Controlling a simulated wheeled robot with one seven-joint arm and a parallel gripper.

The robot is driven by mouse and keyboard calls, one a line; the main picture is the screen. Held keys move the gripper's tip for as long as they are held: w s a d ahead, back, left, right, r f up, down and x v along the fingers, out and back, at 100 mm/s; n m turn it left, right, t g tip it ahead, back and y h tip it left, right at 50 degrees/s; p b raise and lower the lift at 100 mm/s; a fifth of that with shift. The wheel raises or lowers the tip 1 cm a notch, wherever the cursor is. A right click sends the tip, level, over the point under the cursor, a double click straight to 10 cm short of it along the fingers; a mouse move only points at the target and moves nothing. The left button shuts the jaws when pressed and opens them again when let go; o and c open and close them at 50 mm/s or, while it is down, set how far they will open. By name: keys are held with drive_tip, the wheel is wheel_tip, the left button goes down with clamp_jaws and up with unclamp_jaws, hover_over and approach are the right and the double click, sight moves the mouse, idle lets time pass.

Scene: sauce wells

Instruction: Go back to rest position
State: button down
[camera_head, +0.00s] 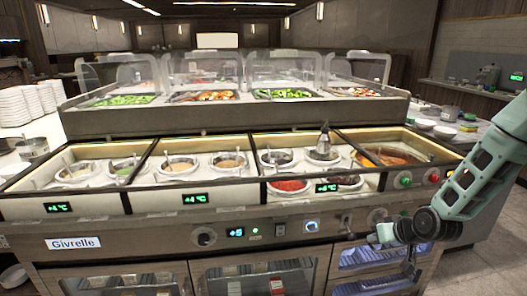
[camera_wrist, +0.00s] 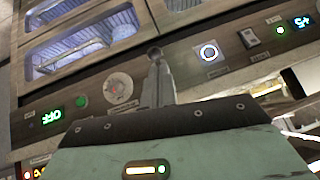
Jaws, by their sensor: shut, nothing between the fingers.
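My gripper (camera_head: 376,238) is at the lower right in the head view, at the end of my green arm. It is in front of the lower front panel of the sauce counter (camera_head: 130,238), below the wells. In the wrist view my gripper (camera_wrist: 155,55) points at the control panel, its fingers together and empty. I cannot tell whether the fingertips touch the panel.
Sauce wells with several round pots (camera_head: 180,163) line the counter top. A ladle handle or dispenser (camera_head: 323,142) stands in one pot. Glass-fronted drawers (camera_head: 270,282) are below. White plates (camera_head: 40,100) are stacked at left. Floor at lower right (camera_head: 490,270) is clear.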

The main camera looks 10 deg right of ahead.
drive_tip(key=s+a+r+n+g+p, duration=0.1)
drive_tip(key=s+a+r+n+g, duration=0.15)
drive_tip(key=a+r, duration=0.3)
drive_tip(key=s+a+r+n+g+p, duration=0.1)
drive_tip(key=s+a+r, duration=0.25)
drive_tip(key=a, duration=0.35)
drive_tip(key=s+a+r+n+g+p, duration=0.1)
drive_tip(key=s+a+r, duration=0.2)
drive_tip(key=s+r, duration=0.2)
drive_tip(key=s+a+r+n+g+h+p, duration=0.1)
drive_tip(key=s+a+r, duration=0.3)
drive_tip(key=s, duration=0.8)
drive_tip(key=s+a+r+n+g+p, duration=0.2)
drive_tip(key=s+a+r, duration=0.2)
drive_tip(key=s, duration=0.5)
wheel_tip(320, 180, up, 3)
drive_tip(key=shift+a+f+h, duration=0.2)
drive_tip(key=shift+a+h, duration=0.05)
drive_tip(key=shift+h, duration=0.15)
drive_tip(key=shift+w+g, duration=0.1)
drive_tip(key=shift+g, duration=0.15)
